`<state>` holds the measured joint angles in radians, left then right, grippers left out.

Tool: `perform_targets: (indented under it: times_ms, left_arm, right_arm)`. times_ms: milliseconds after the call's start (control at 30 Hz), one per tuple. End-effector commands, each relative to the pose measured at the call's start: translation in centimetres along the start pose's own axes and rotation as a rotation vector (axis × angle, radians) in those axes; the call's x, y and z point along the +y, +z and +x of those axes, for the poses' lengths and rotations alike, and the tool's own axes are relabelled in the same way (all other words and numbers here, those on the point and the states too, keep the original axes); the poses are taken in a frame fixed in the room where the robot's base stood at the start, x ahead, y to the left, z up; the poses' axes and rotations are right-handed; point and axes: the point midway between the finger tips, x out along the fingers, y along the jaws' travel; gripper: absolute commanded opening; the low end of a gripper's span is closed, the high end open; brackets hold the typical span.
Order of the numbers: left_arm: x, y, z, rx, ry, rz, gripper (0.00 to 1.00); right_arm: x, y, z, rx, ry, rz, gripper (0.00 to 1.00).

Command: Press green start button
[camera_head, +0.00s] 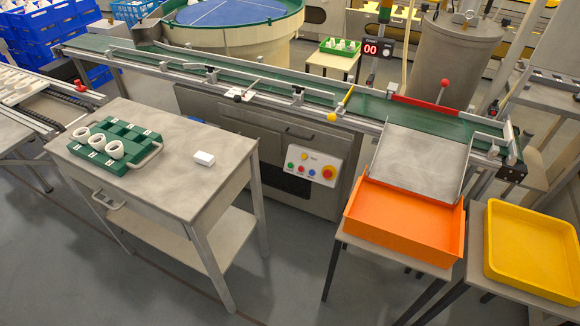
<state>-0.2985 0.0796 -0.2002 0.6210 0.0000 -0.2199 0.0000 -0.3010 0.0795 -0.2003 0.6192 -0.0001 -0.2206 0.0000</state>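The green start button (291,165) is a small round button at the left of a pale control panel (316,160). The panel is on the front of the grey machine cabinet below the conveyor. A yellow button (304,157), a large red button (328,173) on a yellow base and other small buttons share the panel. Nothing covers the panel. Neither of my grippers shows in the head view.
An orange tray (400,215) and a yellow tray (530,250) stand at right. The floor (285,250) before the cabinet is clear.

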Motion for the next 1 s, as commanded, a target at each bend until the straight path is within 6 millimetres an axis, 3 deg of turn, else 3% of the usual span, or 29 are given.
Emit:
perform_targets:
  times_ms: [33,267,1000]
  left_arm:
    - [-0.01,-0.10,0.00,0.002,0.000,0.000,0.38]
    - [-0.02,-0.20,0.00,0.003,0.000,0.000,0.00]
    - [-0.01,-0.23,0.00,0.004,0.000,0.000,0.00]
  right_arm:
    - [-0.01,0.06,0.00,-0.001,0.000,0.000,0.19]
    - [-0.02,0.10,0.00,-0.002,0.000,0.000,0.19]
    - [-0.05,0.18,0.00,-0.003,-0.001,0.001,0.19]
